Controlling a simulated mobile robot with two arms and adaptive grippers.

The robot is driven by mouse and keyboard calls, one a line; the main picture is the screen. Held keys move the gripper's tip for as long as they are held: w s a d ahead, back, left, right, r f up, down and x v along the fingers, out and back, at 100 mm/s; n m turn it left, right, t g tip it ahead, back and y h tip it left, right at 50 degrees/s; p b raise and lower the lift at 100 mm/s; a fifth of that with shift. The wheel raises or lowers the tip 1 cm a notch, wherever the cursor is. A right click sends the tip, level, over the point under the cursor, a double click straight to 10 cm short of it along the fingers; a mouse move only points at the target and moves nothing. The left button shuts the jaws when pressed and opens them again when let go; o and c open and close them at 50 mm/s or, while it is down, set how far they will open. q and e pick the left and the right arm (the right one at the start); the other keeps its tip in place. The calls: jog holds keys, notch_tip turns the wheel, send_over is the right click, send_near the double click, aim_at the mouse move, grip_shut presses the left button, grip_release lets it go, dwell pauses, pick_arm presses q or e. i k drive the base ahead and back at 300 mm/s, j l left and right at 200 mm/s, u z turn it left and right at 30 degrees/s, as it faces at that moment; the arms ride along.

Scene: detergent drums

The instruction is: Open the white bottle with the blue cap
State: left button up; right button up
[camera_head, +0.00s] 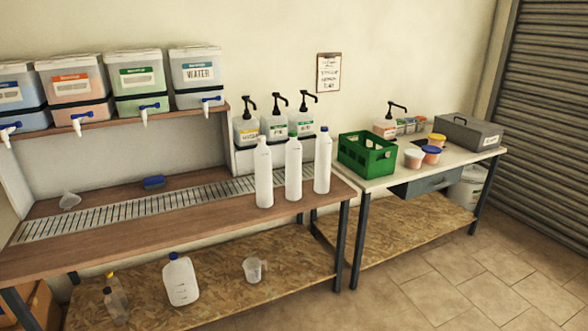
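Three tall white bottles stand upright at the right end of the wooden bench (130,240). The right one, a white bottle with a blue cap (322,165), has its cap on. The middle bottle (293,172) has a green cap and the left bottle (263,178) a whitish one. A whitish jug (181,282) with a blue cap also stands on the lower shelf. Neither of my grippers is in view.
Drums with taps, one a water drum (197,75), line the upper shelf. Pump bottles (275,128) stand behind the tall bottles. A green crate (366,155) and tubs (414,158) stand on the right table. A blue brush (153,182) lies on the bench. The floor at right is clear.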

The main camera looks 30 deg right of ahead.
aim_at(325, 143)
jog(key=z, duration=1.25)
jog(key=i+j, duration=0.1)
